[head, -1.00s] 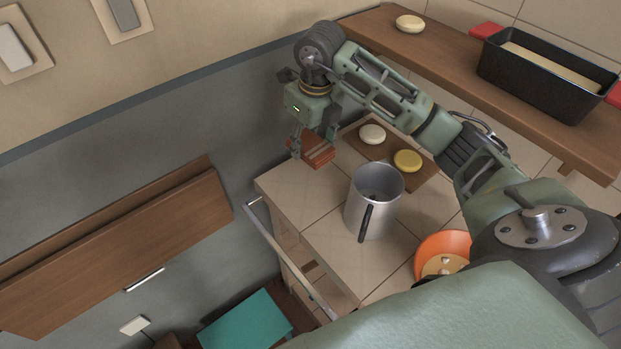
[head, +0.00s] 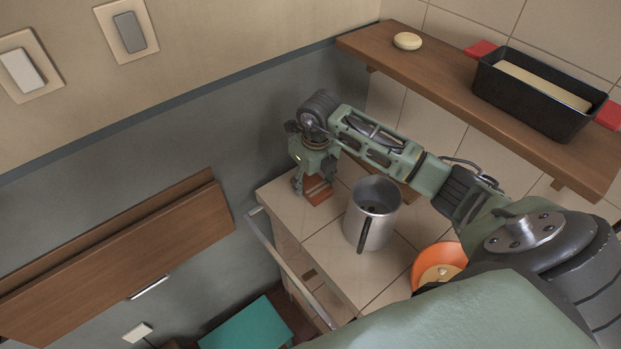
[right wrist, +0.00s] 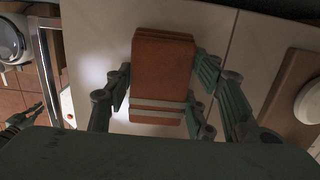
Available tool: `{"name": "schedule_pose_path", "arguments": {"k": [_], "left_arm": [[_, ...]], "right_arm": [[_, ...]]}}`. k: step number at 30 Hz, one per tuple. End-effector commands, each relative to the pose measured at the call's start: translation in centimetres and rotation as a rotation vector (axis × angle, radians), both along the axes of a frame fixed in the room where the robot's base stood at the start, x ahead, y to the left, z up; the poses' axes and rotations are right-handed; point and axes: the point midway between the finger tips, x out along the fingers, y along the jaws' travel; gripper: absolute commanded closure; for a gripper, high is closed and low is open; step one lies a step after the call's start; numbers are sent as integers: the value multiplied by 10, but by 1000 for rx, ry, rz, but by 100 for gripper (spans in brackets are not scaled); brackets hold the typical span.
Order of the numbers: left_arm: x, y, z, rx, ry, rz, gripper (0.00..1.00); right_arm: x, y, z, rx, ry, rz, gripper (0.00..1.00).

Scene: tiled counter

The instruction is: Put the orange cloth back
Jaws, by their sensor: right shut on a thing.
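The orange cloth is a folded block, rust-orange with pale stripes near one end. In the head view the cloth (head: 317,191) is low over the far left corner of the tiled counter (head: 337,243). I cannot tell whether it touches the tiles. My right gripper (head: 309,188) is above it, shut on it. In the right wrist view the cloth (right wrist: 164,68) sits between the two fingers, its striped end nearest me. My left gripper is not in the head view; a dark green mechanical part at the wrist view's left edge may be it.
A metal mug (head: 371,222) stands right of the cloth. An orange bowl (head: 427,262) is nearer me. A wooden board (right wrist: 291,82) with a pale round item lies beside the gripper. A shelf (head: 437,72) above holds a black loaf pan (head: 530,108). A rail runs along the counter's left edge.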

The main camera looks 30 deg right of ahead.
Motion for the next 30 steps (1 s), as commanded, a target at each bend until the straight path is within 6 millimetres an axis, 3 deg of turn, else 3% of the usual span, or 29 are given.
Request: {"name": "schedule_pose_path", "arguments": {"k": [5,6,12,24,30], "left_arm": [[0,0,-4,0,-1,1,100],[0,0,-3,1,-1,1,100],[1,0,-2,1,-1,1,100],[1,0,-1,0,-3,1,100],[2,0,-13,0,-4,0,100]], "right_arm": [[0,0,-4,0,0,0,74],[0,0,-3,0,0,0,47],[0,0,-2,0,0,0,31],[0,0,3,0,-2,0,31],[-3,-1,37,-1,-7,1,31]]}}
